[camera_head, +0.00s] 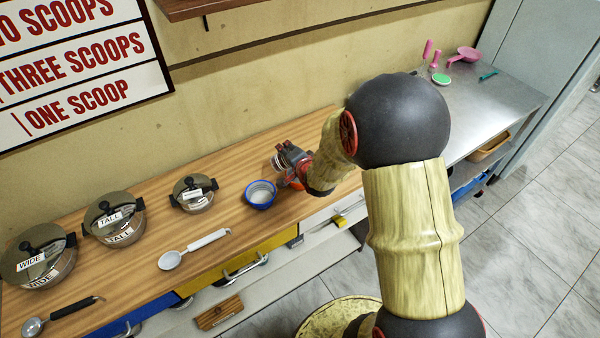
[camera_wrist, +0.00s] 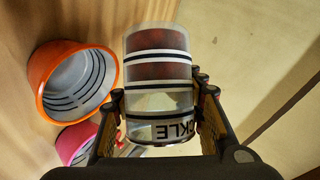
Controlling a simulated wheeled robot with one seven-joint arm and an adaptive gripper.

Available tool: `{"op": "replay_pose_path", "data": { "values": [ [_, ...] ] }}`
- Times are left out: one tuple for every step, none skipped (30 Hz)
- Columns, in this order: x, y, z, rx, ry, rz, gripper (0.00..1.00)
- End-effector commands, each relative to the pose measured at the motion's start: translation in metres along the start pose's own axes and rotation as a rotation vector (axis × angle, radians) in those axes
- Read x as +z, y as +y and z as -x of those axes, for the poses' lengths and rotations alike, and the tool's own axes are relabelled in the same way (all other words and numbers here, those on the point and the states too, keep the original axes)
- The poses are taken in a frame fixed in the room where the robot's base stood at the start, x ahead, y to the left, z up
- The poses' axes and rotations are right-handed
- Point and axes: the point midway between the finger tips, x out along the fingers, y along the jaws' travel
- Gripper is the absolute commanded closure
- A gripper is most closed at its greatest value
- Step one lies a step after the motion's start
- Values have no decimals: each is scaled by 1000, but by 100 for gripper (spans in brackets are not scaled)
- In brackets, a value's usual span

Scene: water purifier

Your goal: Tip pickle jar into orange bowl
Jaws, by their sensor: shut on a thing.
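My gripper (camera_wrist: 158,108) is shut on the pickle jar (camera_wrist: 158,95), a clear jar with black and white bands and dark red-brown contents toward its far end. Part of its label reads "CKLE", upside down in the wrist view. The orange bowl (camera_wrist: 38,82), grey inside with dark bands, is left of the jar in the wrist view, apart from it. In the head view my gripper (camera_head: 288,163) is over the wooden counter, and the orange bowl (camera_head: 296,185) is mostly hidden behind it. I cannot tell the jar's exact tilt.
A blue bowl (camera_head: 261,194) stands just left of my gripper on the wooden counter (camera_head: 235,235). A pink bowl (camera_wrist: 70,142) shows beside the orange one. Lidded pots (camera_head: 193,193) and a white-handled scoop (camera_head: 195,248) lie farther left. The wall is close behind.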

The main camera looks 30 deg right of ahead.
Motion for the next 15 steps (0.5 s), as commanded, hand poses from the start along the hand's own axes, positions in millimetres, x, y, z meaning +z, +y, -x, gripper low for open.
{"op": "replay_pose_path", "data": {
  "values": [
    [0,-1,0,-2,0,-3,95],
    [0,-1,0,-3,-1,-4,95],
    [0,-1,0,-4,-2,-6,95],
    [0,-1,0,-5,-2,-8,95],
    [0,-1,0,-5,-3,-9,95],
    [-1,-1,0,-7,-3,-11,95],
    [-1,-1,1,-7,-4,-13,95],
    [-1,-1,1,-9,-4,-14,95],
    [-1,-1,1,-10,-5,-17,95],
    [-1,-1,1,-11,-5,-18,95],
    [-1,-1,1,-12,-6,-20,95],
    [-1,-2,1,-13,-7,-22,95],
    [-1,-2,1,-14,-7,-23,95],
    [-1,-2,1,-15,-8,-24,95],
    [-1,-2,1,-16,-8,-26,95]
  ]
}}
